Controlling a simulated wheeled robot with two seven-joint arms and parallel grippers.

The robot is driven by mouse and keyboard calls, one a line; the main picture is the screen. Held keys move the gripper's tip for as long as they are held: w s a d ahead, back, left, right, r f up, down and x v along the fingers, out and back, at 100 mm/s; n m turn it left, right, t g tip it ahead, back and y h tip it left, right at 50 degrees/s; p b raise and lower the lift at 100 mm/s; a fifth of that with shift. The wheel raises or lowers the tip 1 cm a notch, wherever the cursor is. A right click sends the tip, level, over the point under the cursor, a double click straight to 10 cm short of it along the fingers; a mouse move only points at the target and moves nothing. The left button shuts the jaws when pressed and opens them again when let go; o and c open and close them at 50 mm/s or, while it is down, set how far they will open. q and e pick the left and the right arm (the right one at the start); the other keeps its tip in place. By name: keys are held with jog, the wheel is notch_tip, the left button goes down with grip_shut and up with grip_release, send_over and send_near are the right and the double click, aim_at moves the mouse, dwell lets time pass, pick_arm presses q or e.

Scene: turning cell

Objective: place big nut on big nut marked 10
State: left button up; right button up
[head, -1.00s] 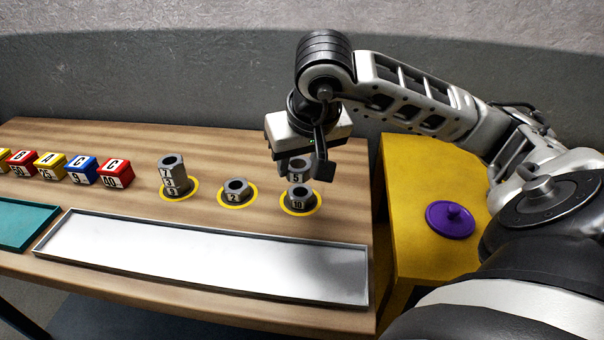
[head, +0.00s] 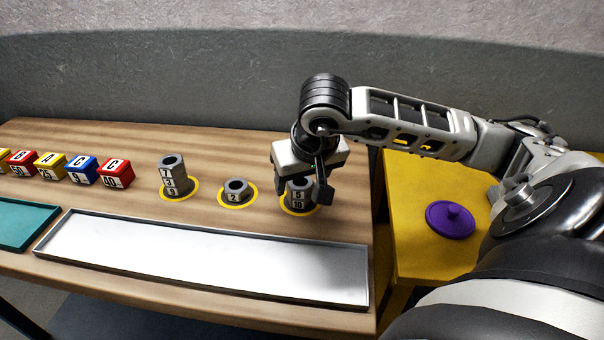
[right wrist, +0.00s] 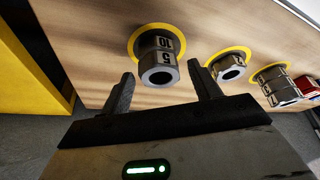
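A grey big nut marked 5 (head: 298,191) rests on the big nut marked 10 (head: 298,205), at the right end of the wooden table. In the right wrist view the nut marked 5 (right wrist: 166,59) is stacked in line on the nut marked 10 (right wrist: 164,43). My right gripper (head: 306,192) is over the stack, its fingers on either side of the upper nut. In the right wrist view a narrow gap shows between each finger and the nut, so the gripper (right wrist: 160,75) looks open. One finger partly hides the stack in the head view. My left gripper is out of view.
A nut marked 2 (head: 236,194) and a taller stack of nuts (head: 174,178) stand on yellow rings to the left. A metal tray (head: 200,256) lies in front. Several lettered blocks (head: 82,170) are at far left. A purple lid (head: 450,220) lies on the yellow surface at right.

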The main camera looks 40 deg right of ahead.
jog(key=shift+s+r, duration=0.1)
jog(key=shift+r, duration=0.4)
jog(key=v, duration=1.1)
jog(key=shift+p, duration=0.4)
jog(key=shift+s+a, duration=0.1)
jog(key=shift+s, duration=0.05)
